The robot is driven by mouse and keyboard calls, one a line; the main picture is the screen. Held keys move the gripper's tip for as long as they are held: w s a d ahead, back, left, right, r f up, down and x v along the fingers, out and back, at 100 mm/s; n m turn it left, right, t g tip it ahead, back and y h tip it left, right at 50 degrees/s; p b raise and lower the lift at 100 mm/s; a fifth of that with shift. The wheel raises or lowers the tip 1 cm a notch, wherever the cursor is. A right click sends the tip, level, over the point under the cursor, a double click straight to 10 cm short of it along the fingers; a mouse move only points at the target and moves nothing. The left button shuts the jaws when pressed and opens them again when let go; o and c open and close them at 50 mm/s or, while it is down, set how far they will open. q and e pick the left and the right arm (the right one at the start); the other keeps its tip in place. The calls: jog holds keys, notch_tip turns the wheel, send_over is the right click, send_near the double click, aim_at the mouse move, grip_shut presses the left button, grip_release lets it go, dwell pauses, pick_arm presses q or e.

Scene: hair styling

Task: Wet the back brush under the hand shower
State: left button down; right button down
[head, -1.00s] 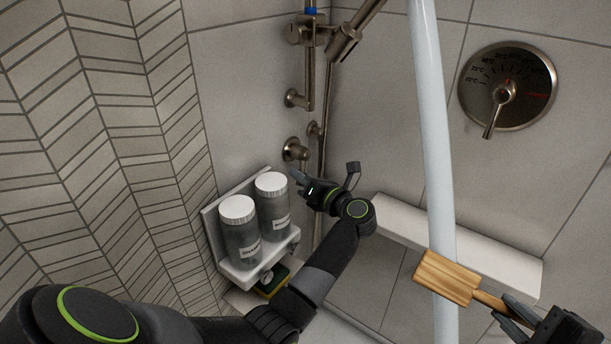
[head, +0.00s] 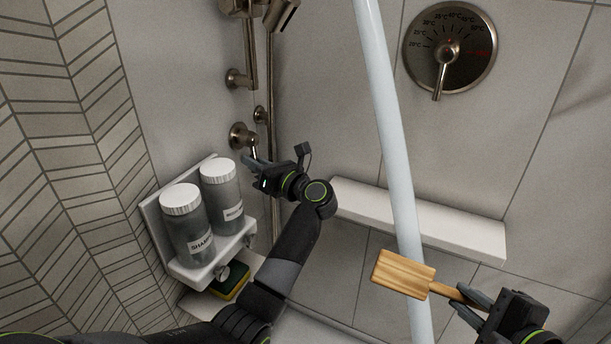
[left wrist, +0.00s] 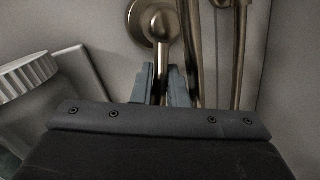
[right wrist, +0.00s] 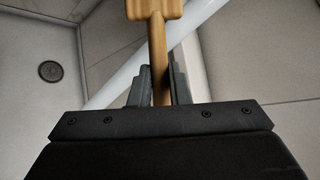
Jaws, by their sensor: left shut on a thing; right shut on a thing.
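The back brush, with a wooden head (head: 403,273) and thin handle, is held out to the left by my right gripper (head: 468,300), shut on the handle (right wrist: 157,70). A pale stream (head: 385,110) runs from the top of the head view to the bottom and crosses behind the brush head; I cannot tell whether they touch. Part of the hand shower (head: 283,12) shows at the top edge. My left gripper (head: 250,167) is shut on the lever of the wall valve (head: 242,135); the lever (left wrist: 162,60) lies between its fingers in the left wrist view.
Two lidded bottles (head: 188,226) stand on a white wall shelf (head: 205,262), left of my left arm. A sponge (head: 232,282) lies below. A temperature dial (head: 450,50) is on the back wall above a white ledge (head: 450,225). A drain (right wrist: 50,71) shows in the right wrist view.

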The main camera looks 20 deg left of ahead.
pick_arm(q)
jog(key=n+b, duration=0.1)
jog(key=b, duration=0.1)
jog(key=w+n+b, duration=0.1)
jog(key=b, duration=0.1)
jog(key=shift+f+n+y+b, duration=0.3)
jog(key=shift+f+b, duration=0.1)
jog(key=shift+w+r+n+b, duration=0.2)
jog(key=shift+w+n+b, duration=0.15)
jog(key=shift+n+b, duration=0.6)
jog(key=shift+d+r, duration=0.1)
jog(key=shift+r, duration=0.05)
jog(key=c, duration=1.5)
grip_release()
jog(key=shift+m, duration=0.25)
jog(key=v, duration=1.2)
